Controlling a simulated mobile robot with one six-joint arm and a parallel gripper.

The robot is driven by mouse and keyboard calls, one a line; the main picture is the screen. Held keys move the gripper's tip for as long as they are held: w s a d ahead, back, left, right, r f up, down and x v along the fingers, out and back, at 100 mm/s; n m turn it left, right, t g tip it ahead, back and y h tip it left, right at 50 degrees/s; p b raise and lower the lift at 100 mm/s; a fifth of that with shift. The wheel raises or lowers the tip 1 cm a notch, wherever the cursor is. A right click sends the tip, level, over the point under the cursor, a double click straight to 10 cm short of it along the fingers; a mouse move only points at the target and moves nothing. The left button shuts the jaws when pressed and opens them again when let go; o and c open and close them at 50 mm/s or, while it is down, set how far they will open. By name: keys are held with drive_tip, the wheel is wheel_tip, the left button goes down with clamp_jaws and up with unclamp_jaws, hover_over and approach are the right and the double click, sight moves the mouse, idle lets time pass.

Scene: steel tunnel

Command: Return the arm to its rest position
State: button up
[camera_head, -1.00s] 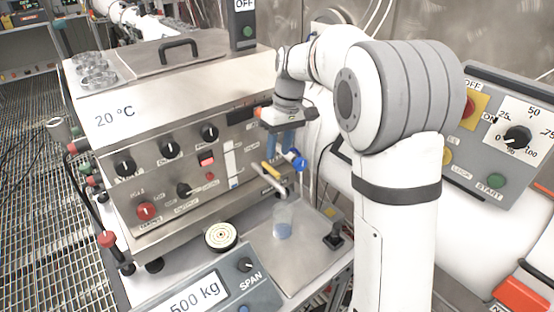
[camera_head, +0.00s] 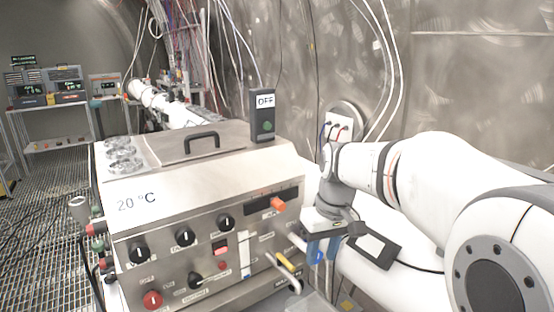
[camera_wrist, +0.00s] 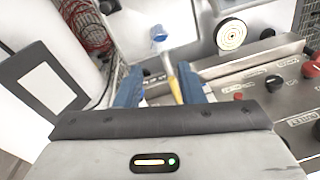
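My gripper (camera_head: 322,254) hangs with its blue fingers pointing down at the front right of the steel water bath (camera_head: 175,207). The wrist view shows its two blue fingers (camera_wrist: 160,76) spread apart with nothing held between them. The tap's yellow handle (camera_wrist: 174,86) shows in the gap, beyond the fingers. The tap (camera_head: 286,266) is just left of the gripper in the head view. My white arm fills the right side of the head view.
A dark-framed panel (camera_head: 374,247) is right of the gripper. The curved steel wall is behind.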

drive_tip(key=s+d+f+m+t, duration=0.1)
drive_tip(key=s+d+f+m, duration=0.1)
drive_tip(key=s, duration=0.6)
drive_tip(key=s+d+f+m+t+h, duration=0.1)
drive_tip(key=s+d+f+m, duration=0.1)
drive_tip(key=s, duration=0.6)
drive_tip(key=shift+s+d+f+t, duration=0.3)
drive_tip(key=shift+d+f, duration=0.25)
drive_tip(key=shift+f, duration=0.2)
